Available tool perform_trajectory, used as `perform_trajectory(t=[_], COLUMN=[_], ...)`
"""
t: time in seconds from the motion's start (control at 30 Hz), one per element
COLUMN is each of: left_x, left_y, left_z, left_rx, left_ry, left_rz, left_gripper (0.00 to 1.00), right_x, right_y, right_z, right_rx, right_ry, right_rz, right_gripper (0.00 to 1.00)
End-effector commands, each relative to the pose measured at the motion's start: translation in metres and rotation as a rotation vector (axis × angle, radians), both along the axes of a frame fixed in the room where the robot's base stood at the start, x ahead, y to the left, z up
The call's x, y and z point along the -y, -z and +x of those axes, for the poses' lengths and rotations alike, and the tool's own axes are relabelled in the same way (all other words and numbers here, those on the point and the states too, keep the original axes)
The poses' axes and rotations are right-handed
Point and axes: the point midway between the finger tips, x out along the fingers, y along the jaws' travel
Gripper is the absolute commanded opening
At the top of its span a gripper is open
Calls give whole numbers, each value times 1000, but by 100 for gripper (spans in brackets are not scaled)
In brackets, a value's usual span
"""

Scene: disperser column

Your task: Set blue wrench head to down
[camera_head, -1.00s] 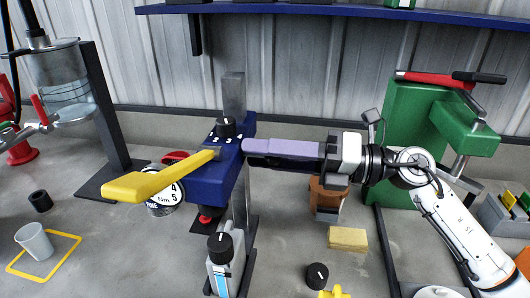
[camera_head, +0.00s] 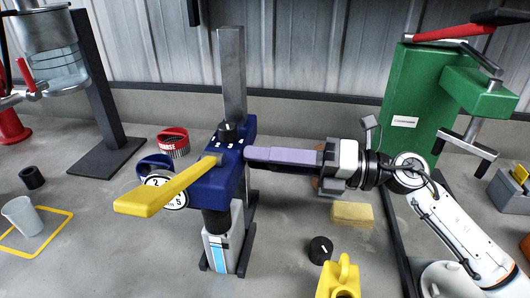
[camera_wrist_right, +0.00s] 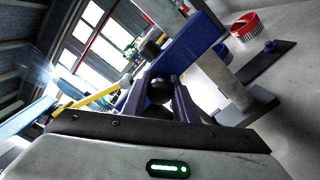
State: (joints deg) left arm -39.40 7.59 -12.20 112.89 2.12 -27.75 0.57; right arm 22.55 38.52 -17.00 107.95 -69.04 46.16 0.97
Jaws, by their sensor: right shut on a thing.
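The blue wrench head (camera_head: 222,175) sits low on its upright grey metal column (camera_head: 232,75), with a yellow lever (camera_head: 160,190) pointing to the front left. A grey and white bottle (camera_head: 220,250) stands directly beneath it. The bottle's top is hidden or merges with the dark part under the head, so I cannot tell whether they touch. My right gripper (camera_head: 250,153) reaches in from the right with its purple fingers at the head's right side. In the right wrist view its fingers are shut around a black round knob (camera_wrist_right: 160,88) by the blue head. My left gripper is not in view.
A green press (camera_head: 415,110) with a red lever stands at the right. A yellow block (camera_head: 352,214), black cap (camera_head: 320,250) and yellow object (camera_head: 340,282) lie right of the column. A white cup (camera_head: 22,215) stands at the left in a yellow floor frame.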

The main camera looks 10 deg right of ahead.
Motion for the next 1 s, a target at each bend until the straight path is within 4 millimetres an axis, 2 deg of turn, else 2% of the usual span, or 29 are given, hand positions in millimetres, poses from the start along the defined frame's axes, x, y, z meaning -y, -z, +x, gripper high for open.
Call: perform_trajectory(t=[0.23, 0.27, 0.33, 0.7, 0.87, 1.0], left_x=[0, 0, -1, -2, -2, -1], left_y=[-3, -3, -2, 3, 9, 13], left_z=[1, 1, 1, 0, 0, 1], left_rx=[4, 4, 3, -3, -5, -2], left_ry=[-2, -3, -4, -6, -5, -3], left_rz=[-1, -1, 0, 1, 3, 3], left_gripper=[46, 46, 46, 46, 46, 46], right_x=[0, 0, 0, 5, 26, 53], right_y=[0, 0, 0, 0, 3, 4], right_z=[0, 0, 0, -1, -11, -22], right_rx=[-3, -3, -2, -1, -3, -4], right_ry=[-1, -1, -1, 2, 1, 2], right_rz=[-2, -2, -2, -2, -6, -6], right_gripper=[0, 29, 41, 42, 42, 42])
